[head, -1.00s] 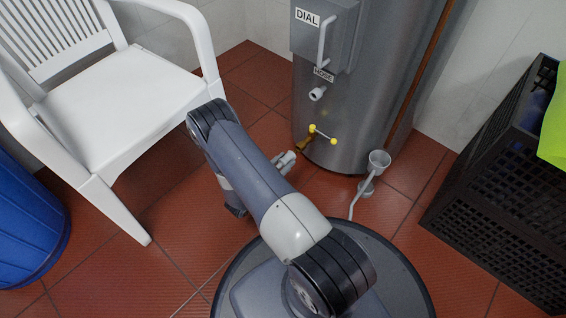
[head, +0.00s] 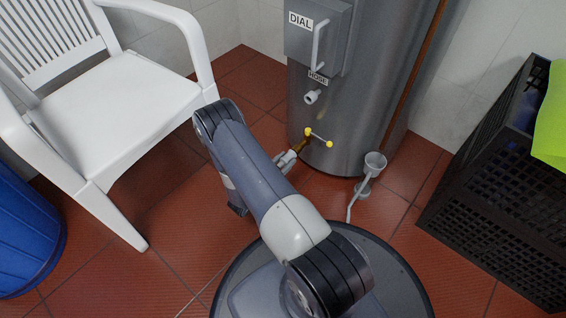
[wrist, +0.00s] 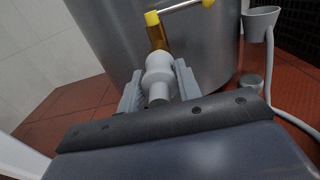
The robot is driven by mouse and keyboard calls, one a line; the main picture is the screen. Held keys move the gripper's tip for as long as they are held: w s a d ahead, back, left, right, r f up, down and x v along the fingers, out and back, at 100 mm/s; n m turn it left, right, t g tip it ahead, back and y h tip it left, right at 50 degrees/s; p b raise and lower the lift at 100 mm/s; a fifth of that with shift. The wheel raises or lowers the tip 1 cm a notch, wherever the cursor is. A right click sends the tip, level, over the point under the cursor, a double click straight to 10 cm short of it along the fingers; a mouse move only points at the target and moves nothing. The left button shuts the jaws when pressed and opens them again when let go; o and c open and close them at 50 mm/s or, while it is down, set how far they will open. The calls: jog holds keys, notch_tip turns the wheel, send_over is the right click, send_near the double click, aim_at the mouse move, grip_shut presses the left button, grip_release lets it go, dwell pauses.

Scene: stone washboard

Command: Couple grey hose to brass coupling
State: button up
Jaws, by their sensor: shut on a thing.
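My gripper (wrist: 160,84) is shut on the light grey end of the grey hose (wrist: 158,66), which sits between its two fingers. The brass coupling (wrist: 155,36), with a yellow-tipped lever beside it, is low on the front of the grey tank. In the wrist view the hose end lines up with the coupling's lower end and appears to meet it; whether it is seated cannot be told. In the head view my gripper (head: 287,160) is just below and left of the brass coupling (head: 301,145), partly hidden by my arm.
The grey tank (head: 350,110) has a HOSE label and a grey spout (head: 312,97) above the coupling. A grey funnel (head: 375,162) stands to the right. A white chair (head: 110,110) and blue barrel (head: 25,235) are left, a black crate (head: 500,200) right.

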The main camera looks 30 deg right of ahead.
jog(key=shift+d, duration=0.2)
jog(key=o, duration=1.3)
jog(key=shift+w, duration=0.1)
jog(key=shift+c, duration=0.2)
jog(key=p+v, duration=0.3)
jog(key=v, duration=0.7)
jog(key=shift+a, duration=0.35)
jog(key=b+x, duration=0.3)
jog(key=x, duration=0.7)
jog(key=shift+d, duration=0.3)
jog(key=shift+a, duration=0.3)
